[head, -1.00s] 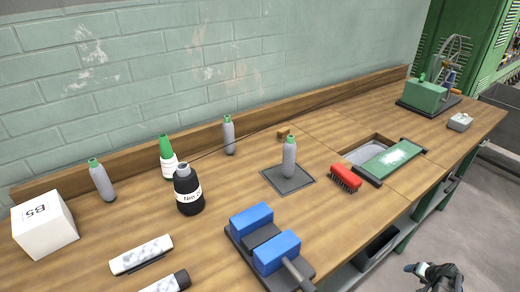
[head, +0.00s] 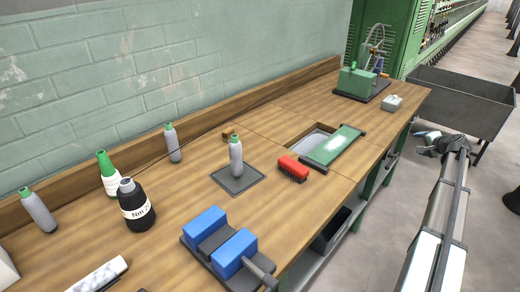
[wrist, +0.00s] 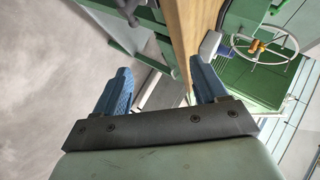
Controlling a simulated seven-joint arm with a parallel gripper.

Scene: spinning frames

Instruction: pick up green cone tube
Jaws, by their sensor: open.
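Grey tubes with green tops stand upright on the wooden bench in the head view: one (head: 236,158) on a dark square plate (head: 240,186), one (head: 172,145) near the back ledge, and one (head: 40,212) at the far left. A white bottle with a green cone top (head: 108,174) stands between the left two, partly behind a dark bottle. My gripper (head: 430,142) is off the bench's right side, over the floor, well apart from all the tubes. In the wrist view my gripper (wrist: 161,84) is open and empty, and no tube shows.
On the bench are a black bottle (head: 136,207), a blue block fixture (head: 206,224), a red brush (head: 293,168), a green plate (head: 333,146) by a recess, and a green machine (head: 357,82). A dark metal bin (head: 465,98) stands right, beyond my gripper.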

